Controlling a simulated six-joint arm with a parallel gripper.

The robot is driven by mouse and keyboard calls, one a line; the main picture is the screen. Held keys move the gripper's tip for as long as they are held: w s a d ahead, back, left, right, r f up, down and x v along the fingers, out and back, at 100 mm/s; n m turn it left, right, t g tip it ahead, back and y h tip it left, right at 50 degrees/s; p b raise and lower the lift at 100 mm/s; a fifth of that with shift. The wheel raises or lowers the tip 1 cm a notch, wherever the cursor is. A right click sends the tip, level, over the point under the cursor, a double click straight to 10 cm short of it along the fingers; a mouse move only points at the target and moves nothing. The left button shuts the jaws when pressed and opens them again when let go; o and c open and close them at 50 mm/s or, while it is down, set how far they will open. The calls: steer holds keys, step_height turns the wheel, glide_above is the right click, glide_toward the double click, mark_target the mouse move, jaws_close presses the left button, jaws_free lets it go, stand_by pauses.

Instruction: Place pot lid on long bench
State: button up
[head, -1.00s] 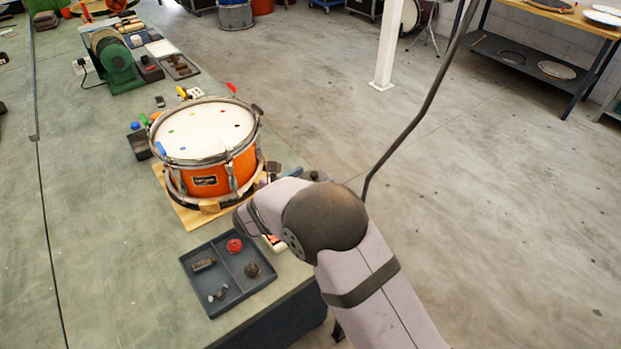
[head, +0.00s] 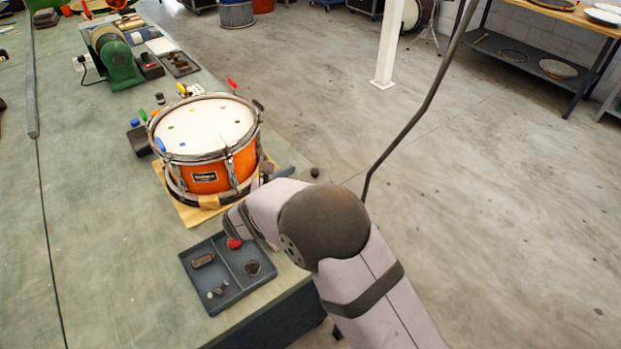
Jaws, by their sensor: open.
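The long bench (head: 110,270) is a green-grey worktop running along the left of the view. I cannot pick out a pot lid with certainty. A small red round piece (head: 234,243) shows in the dark divided tray (head: 216,307) near the bench's front right, partly covered by my arm. The end of my arm's visible wrist is over the tray's far edge, beside that red piece. My gripper's fingers do not show; they are hidden by the wrist, so I cannot see what is between them.
An orange drum (head: 205,178) with a white head stands on a wooden board (head: 197,216) behind the tray. A green grinder-like machine (head: 119,64) and small tools stand farther back. Bare bench top lies left of the drum and tray. A white post (head: 388,45) rises from the floor.

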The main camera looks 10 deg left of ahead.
steer(key=shift+f+b+v, duration=0.15)
steer(key=shift+b+v, duration=0.1)
steer(key=shift+v, duration=0.9)
steer(key=shift+f+b+v, duration=0.15)
steer(key=shift+b+v, duration=0.1)
steer(key=shift+v, duration=0.9)
steer(key=shift+a, duration=0.15)
